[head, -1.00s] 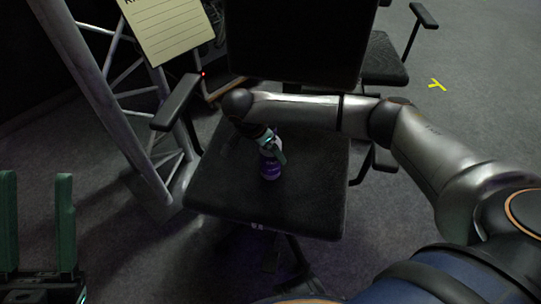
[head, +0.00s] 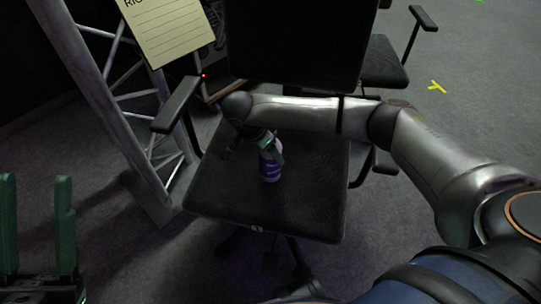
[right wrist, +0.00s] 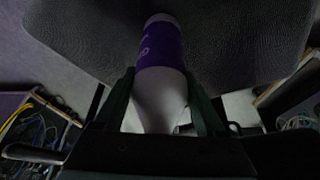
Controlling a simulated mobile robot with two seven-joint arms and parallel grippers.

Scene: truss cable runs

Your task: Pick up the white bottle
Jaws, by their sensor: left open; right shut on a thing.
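The white bottle (head: 270,168) has a purple label and stands upright on the black seat of an office chair (head: 225,205). My right gripper (head: 275,150) reaches it from above and is shut on its upper part. In the right wrist view the bottle (right wrist: 158,60) sits between the two green fingers of the right gripper (right wrist: 163,100), its white shoulder between them and its purple label beyond. My left gripper (head: 38,230) is at the lower left, open and empty, with its green fingers pointing up, well away from the bottle.
A metal truss (head: 110,110) stands left of the chair. The chair's armrest (head: 176,104) and dark backrest (head: 295,40) are close to my right arm. A yellow paper sheet (head: 165,28) hangs at the top. Another chair (head: 385,60) stands behind; grey floor is open at right.

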